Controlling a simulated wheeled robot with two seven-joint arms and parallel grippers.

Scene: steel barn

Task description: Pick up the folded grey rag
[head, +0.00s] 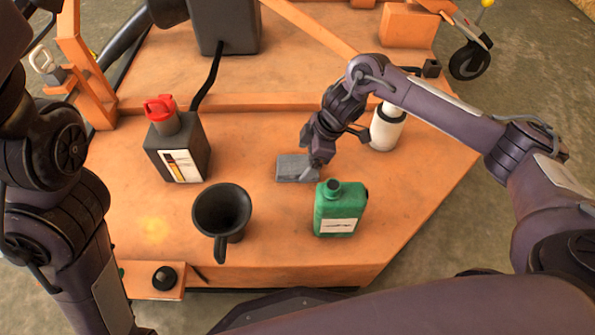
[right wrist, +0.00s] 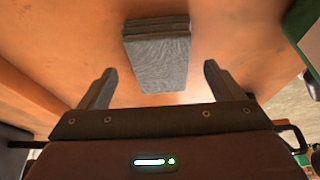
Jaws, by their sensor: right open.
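The folded grey rag (head: 292,168) lies flat on the orange deck, behind the green bottle in the head view. My right gripper (head: 312,172) is just above the rag's right end and hides part of it. In the right wrist view the rag (right wrist: 158,56) lies ahead of the open right gripper (right wrist: 155,82), in line with the gap between the two fingers. The fingers are empty and nothing is between them. My left arm comes in at the left edge of the head view, but its gripper is outside the picture.
A green bottle (head: 339,210) stands close in front of the rag. A white canister (head: 386,128) stands behind my right gripper. A black jug with a red cap (head: 177,150) and a black funnel (head: 221,210) stand to the left. The orange deck (head: 245,135) is clear left of the rag.

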